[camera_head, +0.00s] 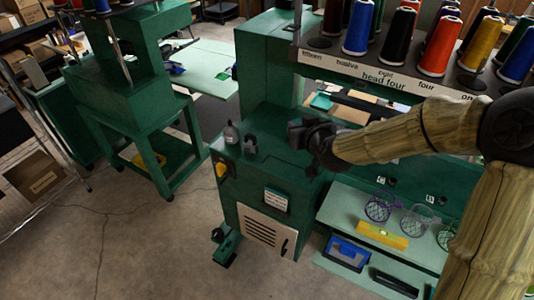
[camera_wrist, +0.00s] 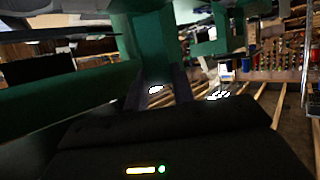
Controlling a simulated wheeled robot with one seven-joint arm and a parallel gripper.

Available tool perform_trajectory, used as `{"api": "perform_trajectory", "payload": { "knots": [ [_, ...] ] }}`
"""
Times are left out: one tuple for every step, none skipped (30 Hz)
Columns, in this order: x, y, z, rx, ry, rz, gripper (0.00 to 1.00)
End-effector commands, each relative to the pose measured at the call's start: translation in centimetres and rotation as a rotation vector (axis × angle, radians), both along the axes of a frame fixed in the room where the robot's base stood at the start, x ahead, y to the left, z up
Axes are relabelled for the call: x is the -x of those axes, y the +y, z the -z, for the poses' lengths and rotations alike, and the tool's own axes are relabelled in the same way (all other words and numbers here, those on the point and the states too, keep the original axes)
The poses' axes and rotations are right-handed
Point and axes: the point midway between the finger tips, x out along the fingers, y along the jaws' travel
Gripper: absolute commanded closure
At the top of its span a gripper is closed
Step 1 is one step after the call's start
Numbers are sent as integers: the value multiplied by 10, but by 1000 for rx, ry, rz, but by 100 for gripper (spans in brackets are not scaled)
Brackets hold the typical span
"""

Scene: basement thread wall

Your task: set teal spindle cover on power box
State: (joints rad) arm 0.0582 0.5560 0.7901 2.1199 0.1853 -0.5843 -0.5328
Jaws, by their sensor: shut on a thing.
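The power box (camera_head: 268,226) is likely the green cabinet in the head view, with a vent grille, a label and a yellow knob. My gripper (camera_head: 298,134) is dark and reaches left over the cabinet's flat top. Its height above that top is hard to judge. I cannot clearly identify the teal spindle cover. A small flat teal piece (camera_head: 321,101) lies behind my gripper in the head view.
A bottle (camera_head: 231,134) and a small dark cap (camera_head: 251,145) stand on the cabinet's left top. Thread cones (camera_head: 398,38) line a rack above. Open floor lies left.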

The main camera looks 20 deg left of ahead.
Motion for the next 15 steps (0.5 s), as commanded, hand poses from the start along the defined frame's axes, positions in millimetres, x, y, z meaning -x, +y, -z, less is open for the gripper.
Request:
{"api": "perform_trajectory", "payload": {
  "knots": [
    [-1,-2,1,0,0,3,96],
    [-1,-2,2,0,1,4,96],
    [-1,-2,5,0,3,4,96],
    [-1,-2,7,0,3,4,96],
    [-1,-2,11,0,4,3,96],
    [-1,-1,16,0,5,2,96],
    [0,0,20,-1,6,1,96],
    [1,1,25,0,7,0,96],
    [1,1,31,0,7,-3,96],
    [1,2,36,0,6,-4,96],
    [2,2,40,0,5,-5,96],
    [2,3,46,-1,6,-5,96],
    [2,3,49,0,5,-5,96],
    [2,3,53,0,5,-5,96],
    [2,3,55,0,3,-6,96]
  ]
}}
